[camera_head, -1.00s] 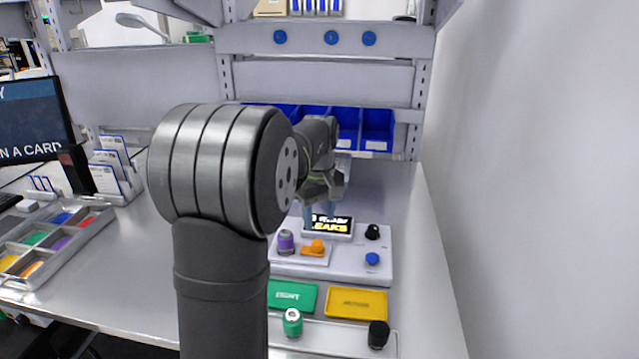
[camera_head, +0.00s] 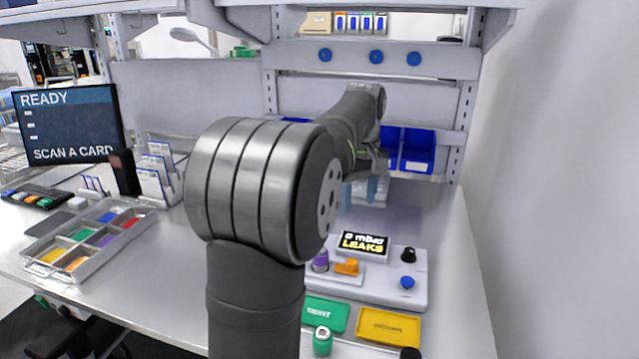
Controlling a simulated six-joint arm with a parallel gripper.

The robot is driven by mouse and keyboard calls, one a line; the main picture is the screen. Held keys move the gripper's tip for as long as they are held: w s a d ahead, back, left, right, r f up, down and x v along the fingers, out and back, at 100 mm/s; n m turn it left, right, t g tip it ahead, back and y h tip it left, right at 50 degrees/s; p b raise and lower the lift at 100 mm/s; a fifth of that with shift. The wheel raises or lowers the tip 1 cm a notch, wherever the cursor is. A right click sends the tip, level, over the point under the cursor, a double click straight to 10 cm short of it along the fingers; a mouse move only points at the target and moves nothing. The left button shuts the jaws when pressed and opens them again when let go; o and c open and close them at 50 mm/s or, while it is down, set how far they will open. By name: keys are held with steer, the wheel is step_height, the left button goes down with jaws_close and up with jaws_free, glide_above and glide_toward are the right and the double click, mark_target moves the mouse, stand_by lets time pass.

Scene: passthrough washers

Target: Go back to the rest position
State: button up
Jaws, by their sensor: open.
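My gripper (camera_head: 360,190) is raised above the back of the bench, in front of the blue bins. Its bluish fingers are apart, with nothing seen between them. My own arm covers the middle of the view and hides part of the bench. Below the gripper stands a white test station (camera_head: 415,290) with a small display (camera_head: 363,244) whose lower line reads "LEAKS". A purple part (camera_head: 320,262) and an orange part (camera_head: 347,266) sit on the station, apart from the gripper.
A green tray (camera_head: 325,313) and a yellow tray (camera_head: 389,326) lie in front of the station, near a green cylinder (camera_head: 322,341). Blue bins (camera_head: 418,146) stand behind. A sorting tray (camera_head: 93,238) and a monitor (camera_head: 68,122) are at left. A wall (camera_head: 560,180) bounds the right.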

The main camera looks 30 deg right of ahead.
mark_target(353, 261)
step_height(353, 261, down, 18)
steer(key=shift+r, duration=0.25)
steer(key=shift+w+a, duration=0.15)
steer(key=shift+w, duration=0.05)
stand_by(0.5)
